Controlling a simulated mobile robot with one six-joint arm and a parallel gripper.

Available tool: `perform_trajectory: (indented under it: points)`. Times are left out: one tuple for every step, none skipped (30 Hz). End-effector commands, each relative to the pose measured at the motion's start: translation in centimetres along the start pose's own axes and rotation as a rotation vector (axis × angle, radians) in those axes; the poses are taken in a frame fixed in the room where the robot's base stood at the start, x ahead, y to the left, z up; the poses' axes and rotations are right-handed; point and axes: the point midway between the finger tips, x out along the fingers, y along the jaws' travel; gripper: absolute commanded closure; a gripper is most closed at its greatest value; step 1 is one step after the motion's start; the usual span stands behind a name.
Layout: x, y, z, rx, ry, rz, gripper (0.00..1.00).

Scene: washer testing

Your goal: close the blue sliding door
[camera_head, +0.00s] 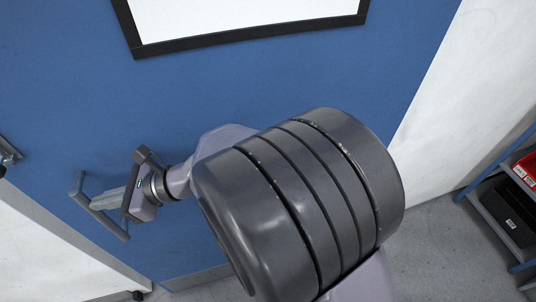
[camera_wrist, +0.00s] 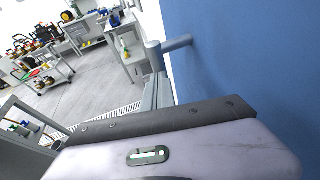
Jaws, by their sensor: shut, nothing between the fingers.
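The blue sliding door (camera_head: 300,75) fills most of the head view and has a black-framed window (camera_head: 250,38). It also stands along the right side of the wrist view (camera_wrist: 255,50). A grey bar handle (camera_head: 112,229) is mounted on the door at the left. The handle also shows in the wrist view (camera_wrist: 154,55), standing off the door. My gripper (camera_head: 97,203) is shut and empty, its fingertips at the handle bar. In the wrist view the fingers (camera_wrist: 158,92) lie close beside the handle; whether they touch it is unclear.
A white panel (camera_head: 50,262) stands at the lower left, with another metal fitting (camera_head: 8,152) at the left edge. A white wall (camera_head: 470,90) and a shelf rack (camera_head: 500,215) are at right. The wrist view shows carts (camera_wrist: 40,72), a cabinet (camera_wrist: 128,48) and open floor (camera_wrist: 90,90).

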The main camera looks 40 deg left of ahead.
Motion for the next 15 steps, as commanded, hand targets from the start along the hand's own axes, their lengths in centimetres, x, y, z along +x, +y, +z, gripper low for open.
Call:
perform_trajectory:
  points:
    - [1.7,0.6,0.5,-0.003,0.0,0.006,1.0]
    - [2.6,0.8,0.8,-0.003,-0.001,0.005,1.0]
    - [3.7,1.0,1.2,-0.002,0.0,0.004,1.0]
    - [4.6,1.3,1.5,-0.002,-0.001,0.006,1.0]
    - [5.4,1.4,1.7,-0.003,0.0,0.005,1.0]
    - [6.5,1.7,2.1,-0.002,-0.001,0.004,1.0]
    - [7.2,1.9,2.3,-0.002,0.0,0.004,1.0]
    - [7.9,2.0,2.5,-0.002,-0.001,0.004,1.0]
    - [8.8,2.2,2.8,-0.002,0.0,0.004,1.0]
    - [9.4,2.4,3.0,-0.002,-0.001,0.003,1.0]
    - [10.0,2.5,3.2,-0.001,-0.001,0.003,1.0]
    - [10.7,2.6,3.4,-0.002,0.0,0.003,1.0]
    - [11.2,2.8,3.5,-0.001,-0.001,0.003,1.0]
    - [11.7,2.9,3.7,-0.002,-0.001,0.002,1.0]
    - [12.2,3.0,3.9,-0.001,-0.001,0.001,1.0]
